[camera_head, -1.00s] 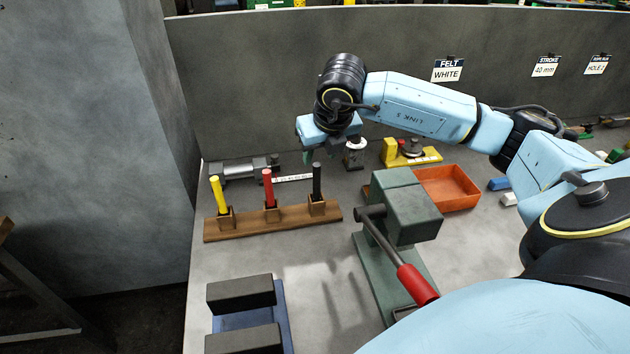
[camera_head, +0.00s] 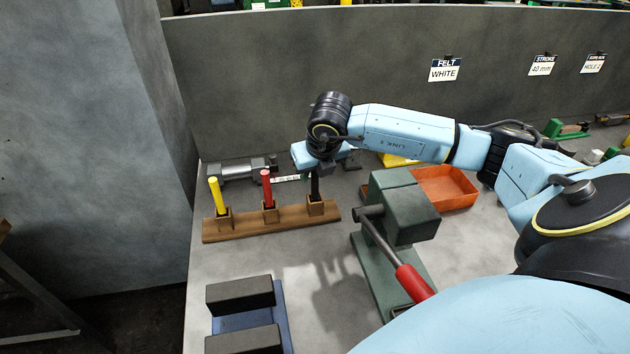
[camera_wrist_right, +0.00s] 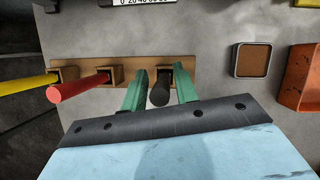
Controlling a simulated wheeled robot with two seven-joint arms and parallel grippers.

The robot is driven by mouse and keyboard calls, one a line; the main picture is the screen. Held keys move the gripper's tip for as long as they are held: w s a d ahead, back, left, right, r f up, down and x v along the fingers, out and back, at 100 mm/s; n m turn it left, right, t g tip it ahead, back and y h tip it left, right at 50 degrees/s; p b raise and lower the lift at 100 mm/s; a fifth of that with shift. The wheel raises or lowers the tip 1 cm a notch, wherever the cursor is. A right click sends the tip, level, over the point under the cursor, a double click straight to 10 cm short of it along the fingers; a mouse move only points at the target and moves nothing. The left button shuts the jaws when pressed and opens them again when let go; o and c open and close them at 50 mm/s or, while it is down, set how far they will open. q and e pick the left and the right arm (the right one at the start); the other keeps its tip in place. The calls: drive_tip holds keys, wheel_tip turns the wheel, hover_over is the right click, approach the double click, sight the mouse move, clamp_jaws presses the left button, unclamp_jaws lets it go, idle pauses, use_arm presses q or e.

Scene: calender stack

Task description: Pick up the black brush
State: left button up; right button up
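The black brush (camera_head: 315,188) stands upright in the right holder of the wooden rack (camera_head: 245,228), its top partly hidden by my right gripper in the head view. In the right wrist view the black brush (camera_wrist_right: 160,90) is between the two green fingers of my right gripper (camera_wrist_right: 160,88). The fingers are apart, with a visible gap on each side of the brush. The red brush (camera_head: 267,188) and yellow brush (camera_head: 217,195) stand in the other holders to the left. My left gripper is not in view.
A green press with a red handle (camera_head: 415,283) stands close right of the rack. An orange tray (camera_head: 445,188) lies behind it. A blue stand with black blocks (camera_head: 240,294) is in front. A grey metal cylinder (camera_head: 240,171) lies behind the rack. The back wall carries labels.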

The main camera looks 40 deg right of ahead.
clamp_jaws()
drive_tip(key=shift+r, duration=0.15)
wheel_tip(320, 180, up, 10)
drive_tip(key=shift+f, duration=0.1)
idle(0.3)
